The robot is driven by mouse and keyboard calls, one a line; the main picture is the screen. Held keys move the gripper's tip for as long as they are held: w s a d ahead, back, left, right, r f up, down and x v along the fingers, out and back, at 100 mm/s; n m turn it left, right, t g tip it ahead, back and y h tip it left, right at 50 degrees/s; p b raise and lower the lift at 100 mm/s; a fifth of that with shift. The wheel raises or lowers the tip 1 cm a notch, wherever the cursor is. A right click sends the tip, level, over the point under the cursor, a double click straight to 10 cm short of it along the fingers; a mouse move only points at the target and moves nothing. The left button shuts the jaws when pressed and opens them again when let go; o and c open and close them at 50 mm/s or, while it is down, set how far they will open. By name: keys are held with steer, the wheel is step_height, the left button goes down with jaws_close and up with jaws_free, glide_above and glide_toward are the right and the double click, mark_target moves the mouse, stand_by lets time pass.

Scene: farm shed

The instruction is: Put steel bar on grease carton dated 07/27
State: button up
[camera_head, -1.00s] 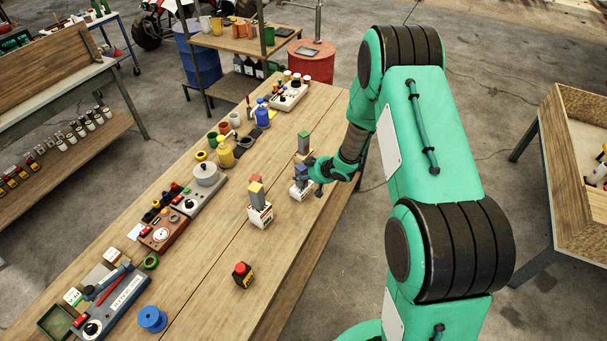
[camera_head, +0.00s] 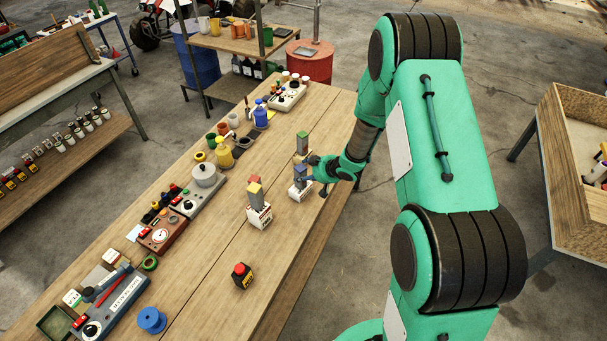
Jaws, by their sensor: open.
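Three small white cartons stand on the wooden workbench, each bearing upright blocks. The near carton (camera_head: 259,217) holds a grey block topped with yellow and red. The middle carton (camera_head: 299,193) holds a grey-blue block (camera_head: 299,175). The far stack (camera_head: 302,143) has a green top, and its base is partly hidden. The carton dates are too small to read, and I cannot tell which block is the steel bar. My gripper (camera_head: 318,177) is open just right of the middle carton's block, close to it; any contact is unclear.
A black bottle with a red cap (camera_head: 242,276) stands nearer on the workbench (camera_head: 200,262). Control boxes, a yellow bottle (camera_head: 224,154), a blue bottle (camera_head: 260,117) and pots line the left side. A crate table (camera_head: 570,215) stands at right.

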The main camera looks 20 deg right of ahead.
steer(key=v, duration=0.8)
steer(key=shift+p, duration=0.3)
steer(key=d+r+m+h, duration=0.1)
steer(key=d+r+h, duration=0.25)
steer(key=r, duration=1.15)
steer(key=s+r+m+h, duration=0.25)
steer(key=s+r, duration=0.65)
steer(key=r, duration=0.5)
steer(key=s+a+r+g, duration=0.1)
steer(key=s+a+r, duration=0.2)
steer(key=s, duration=0.6)
steer(key=s+a+r+m+y, duration=0.1)
steer(key=s+a+r, duration=0.2)
steer(key=s, duration=0.7)
steer(key=s+a+r+g+y, duration=0.1)
steer(key=s+a+r, duration=0.2)
steer(key=s+a, duration=0.4)
steer(key=s, duration=0.3)
steer(key=shift+r+g, duration=0.15)
steer(key=shift+g, duration=0.15)
